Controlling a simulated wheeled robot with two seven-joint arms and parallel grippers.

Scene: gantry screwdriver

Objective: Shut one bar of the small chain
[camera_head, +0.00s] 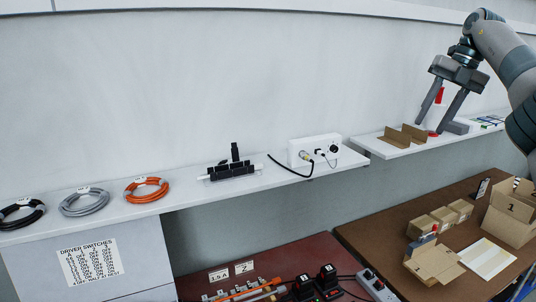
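A small black chain (232,171) lies on the white wall shelf at the middle of the view. It is a row of dark links on a pale strip. One black bar (235,152) stands upright above the row; the other bars look flat, though they are small at this distance. My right gripper (441,120) is at the upper right, far from the chain, pointing down with its fingers apart. A red and white bottle-like thing (438,97) shows between the fingers; I cannot tell whether it is touched. My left gripper is out of view.
Coiled black, grey and orange cables (147,189) lie left on the shelf. A white box (315,150) with a black cable stands right of the chain. Cardboard pieces (402,136) lie on the right shelf. Boxes (435,262), tools and a power strip (376,285) are on lower tables.

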